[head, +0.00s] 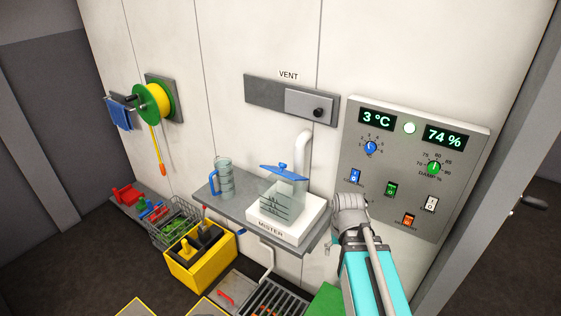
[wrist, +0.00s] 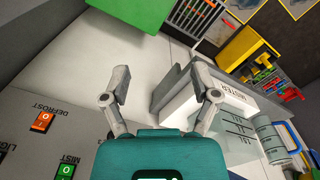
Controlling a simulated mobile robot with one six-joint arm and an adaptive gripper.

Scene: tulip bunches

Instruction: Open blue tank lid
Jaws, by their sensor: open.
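The blue tank lid (head: 284,173) lies on top of the clear, marked tank (head: 283,199), with a small blue knob on its middle. The tank stands on the white MISTER base (head: 273,228) on a grey wall shelf. My gripper (wrist: 160,85) is open and empty, with its two fingers spread apart. In the head view my arm's end is to the right of the tank, in front of the control panel, and its fingertips are hard to make out.
A clear jug (head: 224,180) with a blue handle stands left of the tank. A white pipe (head: 302,153) rises behind it. The control panel (head: 398,195) is on the wall at right. A yellow crate (head: 199,272) and wire basket (head: 168,237) stand lower left.

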